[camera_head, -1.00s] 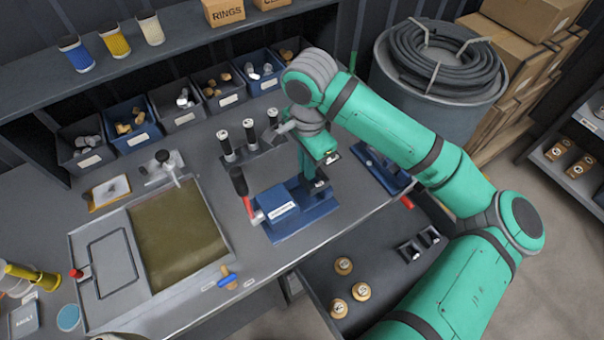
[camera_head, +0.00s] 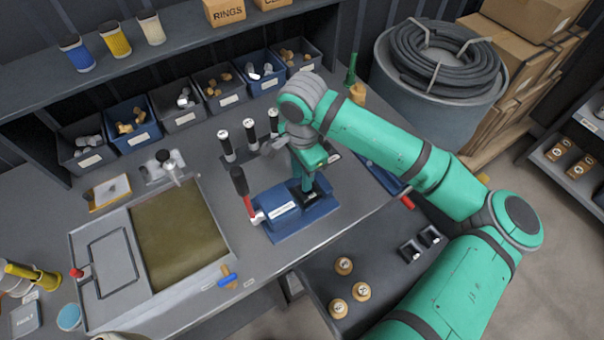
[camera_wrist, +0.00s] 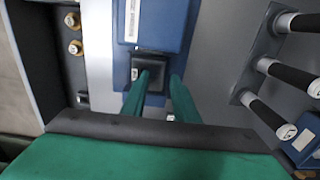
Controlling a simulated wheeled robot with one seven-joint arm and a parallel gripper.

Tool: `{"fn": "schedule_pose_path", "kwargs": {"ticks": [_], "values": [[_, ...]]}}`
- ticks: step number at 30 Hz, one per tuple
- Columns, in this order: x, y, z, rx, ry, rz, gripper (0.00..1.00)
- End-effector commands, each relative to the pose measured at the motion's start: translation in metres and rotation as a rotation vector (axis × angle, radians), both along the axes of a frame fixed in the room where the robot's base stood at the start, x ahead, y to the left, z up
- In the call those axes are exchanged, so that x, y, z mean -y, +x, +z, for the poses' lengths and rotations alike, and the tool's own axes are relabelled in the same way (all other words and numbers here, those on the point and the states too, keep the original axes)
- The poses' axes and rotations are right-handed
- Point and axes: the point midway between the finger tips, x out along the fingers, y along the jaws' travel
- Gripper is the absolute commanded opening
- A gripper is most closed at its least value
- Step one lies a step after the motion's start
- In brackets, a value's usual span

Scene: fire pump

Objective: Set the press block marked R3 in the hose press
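The blue hose press (camera_head: 290,222) stands on the bench with a white label and a lever with a dark grip (camera_head: 240,182) at its left. My gripper (camera_head: 309,188) points down over its right part. In the wrist view my two green fingers (camera_wrist: 159,78) are apart, over a black square block-like piece (camera_wrist: 152,62) on the blue press (camera_wrist: 160,20). A small pale mark shows at its left, too small to read. The left finger covers part of it. I cannot tell whether the fingers touch it. No R3 mark is readable.
Two black blocks (camera_head: 410,252) and several brass round pieces (camera_head: 338,308) sit on the lower surface in front. Black-handled tools (camera_head: 250,134) stand in a rack behind the press. Parts bins (camera_head: 222,88) line the back. The olive mat (camera_head: 180,235) is clear.

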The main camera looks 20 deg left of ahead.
Motion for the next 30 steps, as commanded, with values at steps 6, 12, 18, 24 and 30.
{"fn": "schedule_pose_path", "kwargs": {"ticks": [6,12,18,24,30], "values": [[0.001,0.000,0.004,0.000,0.001,-0.001,0.27],[-0.001,0.000,0.031,0.002,0.004,0.001,0.27],[-0.002,0.000,0.072,0.002,0.002,0.004,0.27],[-0.002,0.000,0.104,0.001,0.003,0.004,0.27],[-0.001,0.000,0.119,0.000,0.001,0.002,0.27]]}}
